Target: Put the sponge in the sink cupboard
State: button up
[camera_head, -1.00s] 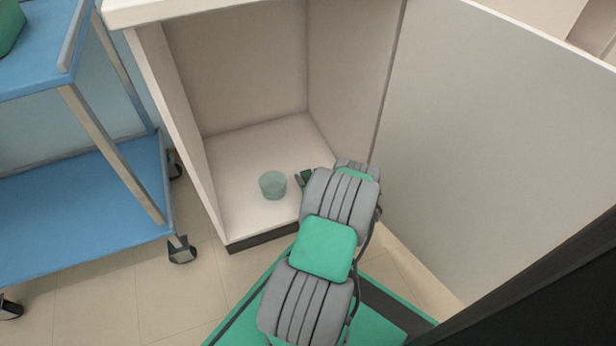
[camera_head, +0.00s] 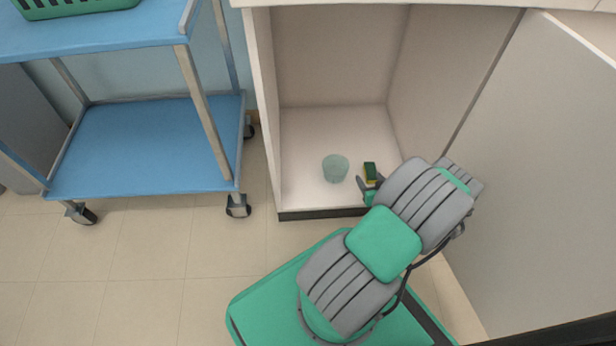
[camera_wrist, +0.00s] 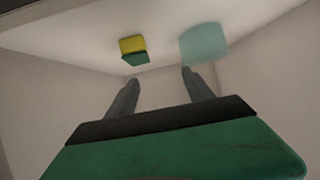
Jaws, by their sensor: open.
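The sponge (camera_head: 370,172), green and yellow, lies on the floor of the open sink cupboard (camera_head: 300,190), near its front right. My gripper (camera_head: 370,187) is just in front of the sponge, at the cupboard's front edge. In the wrist view the sponge (camera_wrist: 133,50) shows beyond the spread fingers (camera_wrist: 158,82), apart from them. The gripper is open with nothing between its fingers.
A translucent teal cup (camera_head: 336,168) stands left of the sponge on the cupboard floor. The cupboard door (camera_head: 550,180) stands open at the right. A blue trolley (camera_head: 140,150) stands at the left, with a green basket (camera_head: 70,8) on top.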

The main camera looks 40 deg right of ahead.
jog(key=w+a+r+n+g+y, duration=0.2)
jog(key=w+a+r+y, duration=0.3)
jog(key=a, duration=0.4)
jog(key=w+a+r+n+g+y, duration=0.2)
jog(key=w+a+r+n+y, duration=0.1)
jog(key=w+a+r, duration=0.5)
jog(key=s+a+r+n+g+h, duration=0.1)
jog(key=s+a+r+g, duration=0.25)
jog(key=a+r, duration=0.6)
jog(key=s+a+r+g+h, duration=0.1)
jog(key=s+a+r+g, duration=0.1)
jog(key=s+a+r, duration=0.5)
jog(key=s+a+r+m, duration=0.1)
jog(key=s+a+r, duration=0.4)
jog(key=a+r, duration=0.1)
jog(key=shift+s+a+r+h, duration=0.15)
jog(key=shift+a+r+h, duration=0.2)
jog(key=shift+a, duration=0.2)
